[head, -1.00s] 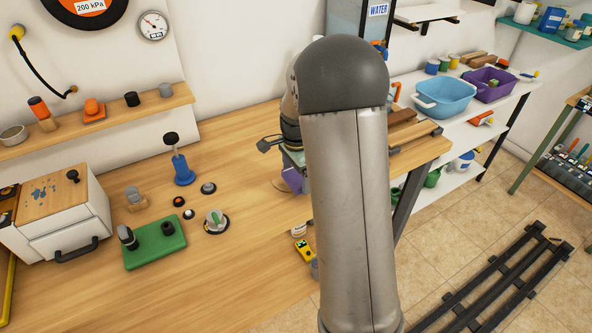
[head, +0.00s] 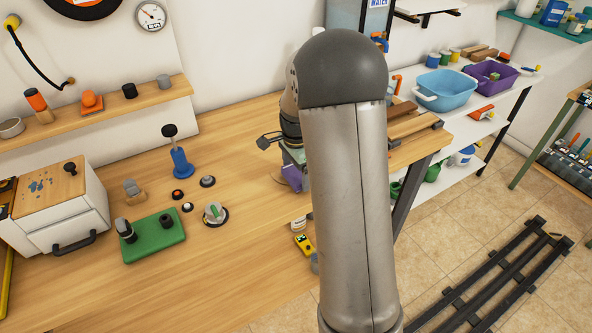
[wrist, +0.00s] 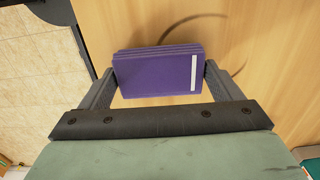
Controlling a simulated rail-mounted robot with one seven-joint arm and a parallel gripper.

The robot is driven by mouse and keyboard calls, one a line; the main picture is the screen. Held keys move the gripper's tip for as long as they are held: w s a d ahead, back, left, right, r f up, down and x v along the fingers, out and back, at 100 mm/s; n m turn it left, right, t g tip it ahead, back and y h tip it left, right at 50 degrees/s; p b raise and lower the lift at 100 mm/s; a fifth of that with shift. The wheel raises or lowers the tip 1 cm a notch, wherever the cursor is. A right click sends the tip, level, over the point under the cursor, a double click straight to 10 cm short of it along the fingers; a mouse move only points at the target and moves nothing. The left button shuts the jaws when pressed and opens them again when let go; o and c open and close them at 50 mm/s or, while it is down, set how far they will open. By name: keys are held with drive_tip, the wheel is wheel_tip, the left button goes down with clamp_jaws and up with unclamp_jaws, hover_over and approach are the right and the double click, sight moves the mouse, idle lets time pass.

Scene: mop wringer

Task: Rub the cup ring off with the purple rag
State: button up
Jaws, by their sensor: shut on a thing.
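The purple rag (wrist: 158,72) is a folded, layered block with a white stripe near its right end. My gripper (wrist: 160,76) is shut on it, with one dark finger at each end. The rag (head: 292,177) shows as a small purple patch beside my arm in the head view. The cup ring (wrist: 192,17) is a thin dark arc on the wooden tabletop, seen beyond the rag and to its right in the wrist view. The rag and fingers hide part of it. I cannot tell whether the rag touches the wood.
The bench edge (wrist: 86,40) lies just left of the rag, with tiled floor beyond. A yellow device (head: 304,244) and a small tin (head: 299,224) stand near my arm. A green block (head: 154,236) and a blue stand (head: 181,162) are further left.

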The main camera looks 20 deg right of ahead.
drive_tip(key=shift+f+b, duration=0.4)
drive_tip(key=shift+f, duration=0.2)
idle(0.3)
